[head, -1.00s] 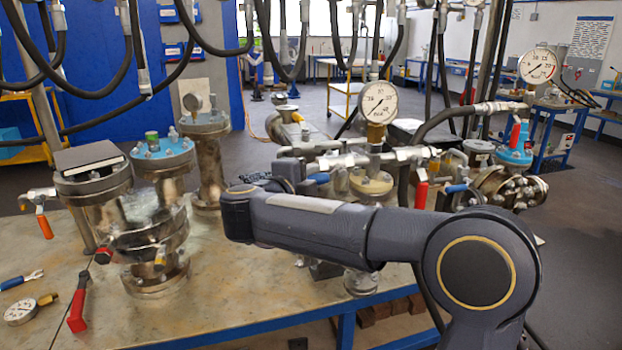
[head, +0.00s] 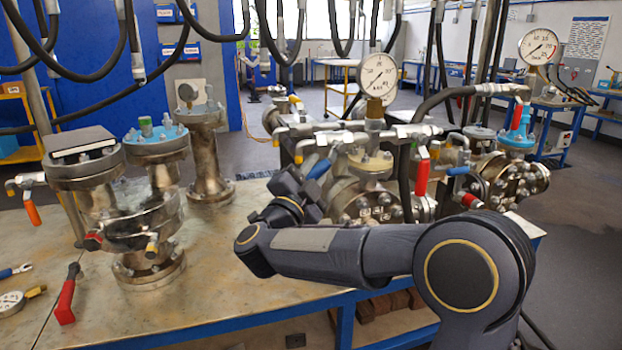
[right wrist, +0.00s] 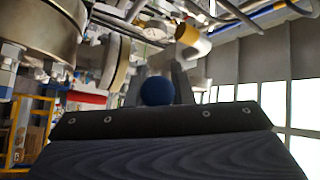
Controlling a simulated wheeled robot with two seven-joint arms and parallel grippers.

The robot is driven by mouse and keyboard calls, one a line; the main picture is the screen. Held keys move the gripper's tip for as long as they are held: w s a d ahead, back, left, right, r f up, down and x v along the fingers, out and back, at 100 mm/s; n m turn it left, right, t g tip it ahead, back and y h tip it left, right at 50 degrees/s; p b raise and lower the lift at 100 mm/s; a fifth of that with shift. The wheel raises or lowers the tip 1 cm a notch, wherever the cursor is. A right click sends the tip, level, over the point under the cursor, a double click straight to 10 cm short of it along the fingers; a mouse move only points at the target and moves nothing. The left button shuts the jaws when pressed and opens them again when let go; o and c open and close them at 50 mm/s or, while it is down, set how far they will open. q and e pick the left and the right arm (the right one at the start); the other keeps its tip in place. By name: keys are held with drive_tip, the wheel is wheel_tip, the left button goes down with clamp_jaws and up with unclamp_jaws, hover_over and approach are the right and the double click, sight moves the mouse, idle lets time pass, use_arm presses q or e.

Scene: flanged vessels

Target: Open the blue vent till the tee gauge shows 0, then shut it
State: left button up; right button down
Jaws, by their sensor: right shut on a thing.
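The blue vent handle (head: 320,168) is on the near left of the vessel assembly, below the tee gauge. My right gripper (head: 311,174) is shut on this handle. In the right wrist view, the handle's round blue end (right wrist: 157,91) sits between the fingers. The tee gauge (head: 378,76) is a white dial on a brass stem. Its needle points to the lower left, but the exact reading is too small to tell. My left gripper is out of view.
Red-handled valves (head: 422,178) and a second blue handle (head: 458,170) stand to the right. Another dial gauge (head: 538,46) is at the far right. Flanged vessels (head: 148,220) fill the left of the table. Black hoses hang overhead. The table front (head: 230,285) is clear.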

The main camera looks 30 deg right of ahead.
drive_tip(key=d+f+n+t+y+b, duration=0.1)
drive_tip(key=d+n+t+y+b, duration=0.1)
drive_tip(key=n+t+b, duration=0.4)
drive_tip(key=s+d+f+n+t+y+b, duration=0.1)
drive_tip(key=n+t+y+b, duration=0.4)
drive_tip(key=n, duration=0.7)
drive_tip(key=shift+s+d+f+t+b, duration=0.2)
drive_tip(key=shift+d+f+t+b, duration=0.25)
drive_tip(key=shift+d+t+b, duration=1)
drive_tip(key=shift+a+g, duration=0.1)
drive_tip(key=shift+g, duration=0.35)
drive_tip(key=c, duration=1.3)
unclamp_jaws()
drive_tip(key=shift+r, duration=0.1)
drive_tip(key=shift+o, duration=0.2)
drive_tip(key=b+v, duration=0.1)
drive_tip(key=v, duration=0.7)
